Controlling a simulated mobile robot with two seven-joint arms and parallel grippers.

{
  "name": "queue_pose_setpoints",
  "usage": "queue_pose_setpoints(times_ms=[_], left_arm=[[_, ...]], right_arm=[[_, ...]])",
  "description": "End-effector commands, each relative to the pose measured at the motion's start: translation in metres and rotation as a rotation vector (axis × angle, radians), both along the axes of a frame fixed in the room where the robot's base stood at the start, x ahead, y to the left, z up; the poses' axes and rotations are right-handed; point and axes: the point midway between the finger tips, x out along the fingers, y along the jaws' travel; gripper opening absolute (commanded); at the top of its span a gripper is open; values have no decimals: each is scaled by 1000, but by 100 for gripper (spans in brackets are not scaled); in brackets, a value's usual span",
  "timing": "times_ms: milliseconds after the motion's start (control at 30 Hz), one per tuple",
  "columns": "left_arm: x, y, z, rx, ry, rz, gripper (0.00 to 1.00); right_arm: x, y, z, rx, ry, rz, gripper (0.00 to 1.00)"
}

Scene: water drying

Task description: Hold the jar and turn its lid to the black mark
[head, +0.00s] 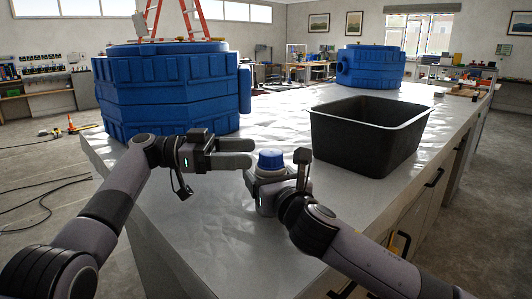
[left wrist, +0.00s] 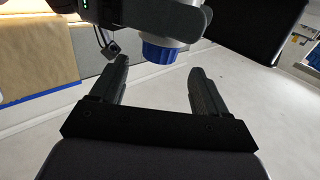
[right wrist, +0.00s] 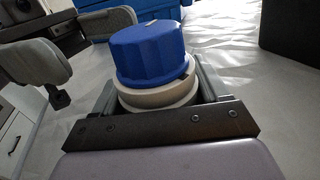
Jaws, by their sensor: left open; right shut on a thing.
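The jar has a ribbed blue lid (head: 270,159), also in the left wrist view (left wrist: 158,52) and right wrist view (right wrist: 150,54). A small pale mark shows on the lid's top. The pale jar neck (right wrist: 155,98) shows under the lid; most of the body is hidden. My right gripper (head: 268,184) is shut on the jar below the lid, holding it upright. My left gripper (head: 251,153) is open and empty, just left of the lid. In the left wrist view the lid is just beyond and between its fingertips (left wrist: 158,78).
An open black bin (head: 365,137) stands on the white worktop (head: 290,255) to the right. A large blue tank (head: 170,92) stands behind my left arm, and another blue tank (head: 370,67) is farther back. The worktop in front of the jar is clear.

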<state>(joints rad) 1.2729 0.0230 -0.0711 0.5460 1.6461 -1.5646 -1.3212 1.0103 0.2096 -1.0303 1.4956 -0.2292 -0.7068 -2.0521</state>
Motion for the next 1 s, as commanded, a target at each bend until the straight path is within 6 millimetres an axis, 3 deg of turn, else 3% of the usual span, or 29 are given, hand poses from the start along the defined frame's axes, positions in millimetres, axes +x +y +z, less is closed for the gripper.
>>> queue_pose_setpoints(times_ms=[100,300,767,1000], left_arm=[[1,21,0,1,0,2,75],[1,39,0,1,1,1,75],[1,41,-3,18,0,9,75],[4,41,-26,160,-5,95,75]], right_arm=[[0,0,1,1,-2,0,27],[0,0,1,1,-2,0,27],[0,0,1,1,-2,0,27],[0,0,1,1,-2,0,27]])
